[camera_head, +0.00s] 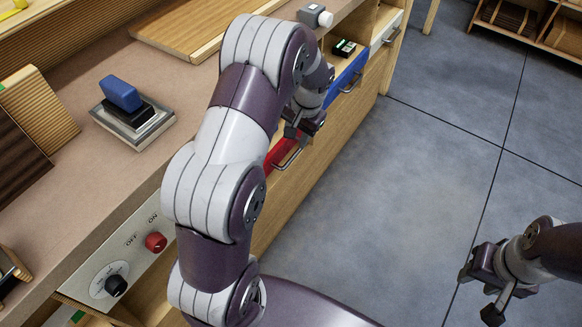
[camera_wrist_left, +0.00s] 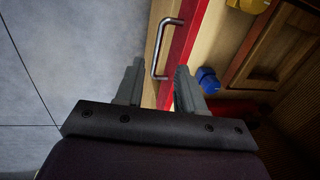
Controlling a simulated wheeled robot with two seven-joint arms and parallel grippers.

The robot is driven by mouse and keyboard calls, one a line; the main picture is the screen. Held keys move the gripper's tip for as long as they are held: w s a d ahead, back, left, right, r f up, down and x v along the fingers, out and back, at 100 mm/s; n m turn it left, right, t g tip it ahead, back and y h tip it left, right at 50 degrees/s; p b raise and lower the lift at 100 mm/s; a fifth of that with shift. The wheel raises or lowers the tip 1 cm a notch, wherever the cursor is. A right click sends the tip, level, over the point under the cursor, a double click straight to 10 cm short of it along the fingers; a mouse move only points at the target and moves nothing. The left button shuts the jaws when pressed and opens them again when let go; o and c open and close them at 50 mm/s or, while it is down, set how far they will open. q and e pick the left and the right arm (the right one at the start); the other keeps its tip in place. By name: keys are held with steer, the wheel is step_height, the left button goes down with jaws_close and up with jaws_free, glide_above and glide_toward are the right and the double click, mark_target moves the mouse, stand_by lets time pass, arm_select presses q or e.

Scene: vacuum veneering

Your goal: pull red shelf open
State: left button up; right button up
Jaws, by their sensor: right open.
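The red shelf (camera_head: 280,150) is set in the side of the wooden bench, mostly hidden behind my left arm. Its metal handle (camera_head: 290,158) shows just below my left gripper (camera_head: 304,124). In the left wrist view the handle (camera_wrist_left: 160,48) stands off the red front (camera_wrist_left: 181,45), ahead of the gap between my left fingers (camera_wrist_left: 158,86). Those fingers are apart with nothing visibly held between them. I cannot tell whether they touch the handle. My right gripper (camera_head: 484,285) is open and empty over the floor at the lower right.
A blue shelf (camera_head: 347,80) and a white one (camera_head: 386,32) are farther along the bench. On the bench top are a blue-handled block (camera_head: 122,95) and wooden boards (camera_head: 190,30). A panel has a red knob (camera_head: 156,242) and black knob (camera_head: 116,285). Grey floor (camera_head: 400,190) is clear.

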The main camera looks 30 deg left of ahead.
mark_target(289, 161)
arm_select(q)
steer(key=f, duration=0.3)
steer(key=a+f+b, duration=0.1)
steer(key=f, duration=0.3)
steer(key=a+f+b, duration=0.1)
steer(key=f, duration=0.2)
steer(key=shift+w+f, duration=0.15)
steer(key=shift+f, duration=0.2)
jaws_close()
